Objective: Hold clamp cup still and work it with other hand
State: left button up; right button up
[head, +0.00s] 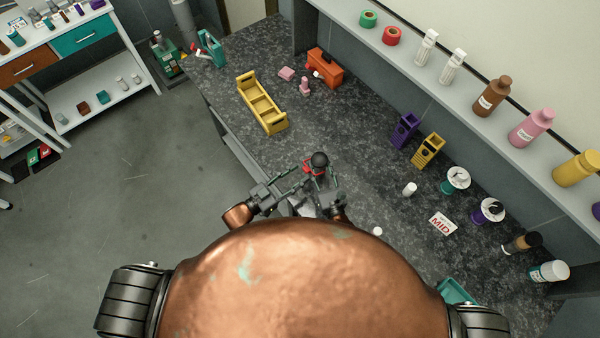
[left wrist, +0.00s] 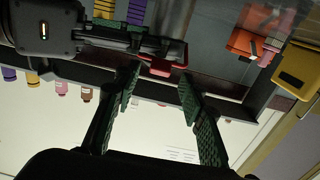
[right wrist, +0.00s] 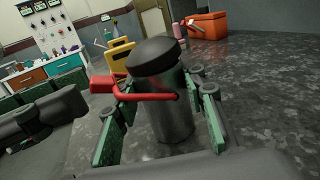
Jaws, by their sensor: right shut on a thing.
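The clamp cup (right wrist: 163,115) is a grey metal cylinder with a black lid and a red lever, upright in the right wrist view. In the head view its black top (head: 319,159) shows above my grippers. My right gripper (right wrist: 163,95) is shut around the cup's body, one green-padded finger on each side. My left gripper (left wrist: 158,82) is open, its fingers apart on either side of the red lever (left wrist: 162,68) in the left wrist view. I cannot tell whether they touch the lever. My copper body hides the near part of the bench in the head view.
On the bench (head: 355,145) are a yellow tray (head: 250,108), an orange box (head: 323,70), pink pieces (head: 304,86), purple and yellow holders (head: 428,150), a MID card (head: 443,222) and a white bottle (head: 409,189). A shelf with bottles (head: 491,96) runs along the right.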

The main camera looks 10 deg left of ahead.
pick_arm(q)
jog(key=shift+x, duration=0.8)
jog(key=shift+c, duration=0.2)
grip_shut()
